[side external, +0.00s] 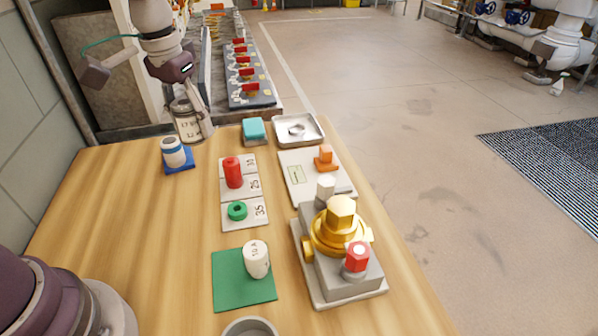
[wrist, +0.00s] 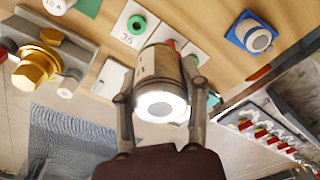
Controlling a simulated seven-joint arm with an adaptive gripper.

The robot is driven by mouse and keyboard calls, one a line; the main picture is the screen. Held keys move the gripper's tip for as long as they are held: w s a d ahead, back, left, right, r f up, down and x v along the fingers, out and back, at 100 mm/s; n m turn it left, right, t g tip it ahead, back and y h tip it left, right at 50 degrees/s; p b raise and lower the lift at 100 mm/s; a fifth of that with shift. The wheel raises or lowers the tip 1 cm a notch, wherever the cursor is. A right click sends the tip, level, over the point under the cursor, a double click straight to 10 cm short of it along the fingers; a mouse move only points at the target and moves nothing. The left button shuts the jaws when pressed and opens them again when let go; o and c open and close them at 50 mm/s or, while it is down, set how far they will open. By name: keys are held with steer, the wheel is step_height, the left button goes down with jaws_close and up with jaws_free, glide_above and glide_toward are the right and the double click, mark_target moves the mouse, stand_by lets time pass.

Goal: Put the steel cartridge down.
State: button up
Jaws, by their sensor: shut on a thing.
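The steel cartridge (side external: 186,124) is a metallic cylinder with a printed label, near the far left edge of the wooden table in the side view. My gripper (side external: 193,108) is shut on it, with a finger on either side. In the wrist view the cartridge (wrist: 158,82) sits between the two fingers of my gripper (wrist: 158,75), its pale round end facing the camera. It appears roughly upright in the side view. I cannot tell whether its lower end touches the table.
A white-and-blue cylinder (side external: 173,151) stands on a blue mat nearby. A teal block (side external: 254,128), a metal tray (side external: 311,138), a red plug (side external: 232,172), a green ring (side external: 237,211), a white cartridge (side external: 256,259) and a brass valve (side external: 338,232) occupy the table. The table's left side is bare.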

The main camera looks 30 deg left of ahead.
steer(key=w+d+f+m, duration=0.1)
steer(key=d+m, duration=0.5)
steer(key=d, duration=0.8)
steer(key=m+h, duration=0.1)
steer(key=m, duration=0.6)
glide_toward(390, 335)
steer(key=shift+s+f+g, duration=0.1)
steer(key=shift+f+g, duration=0.3)
steer(key=shift+f, duration=0.2)
steer(key=shift+d+f+m, duration=0.2)
steer(key=shift+d+m, duration=0.05)
steer(key=shift+m, duration=0.05)
steer(key=shift+f, duration=2.5)
steer(key=shift+f, duration=0.15)
steer(key=o, duration=0.9)
steer(key=shift+o, duration=0.2)
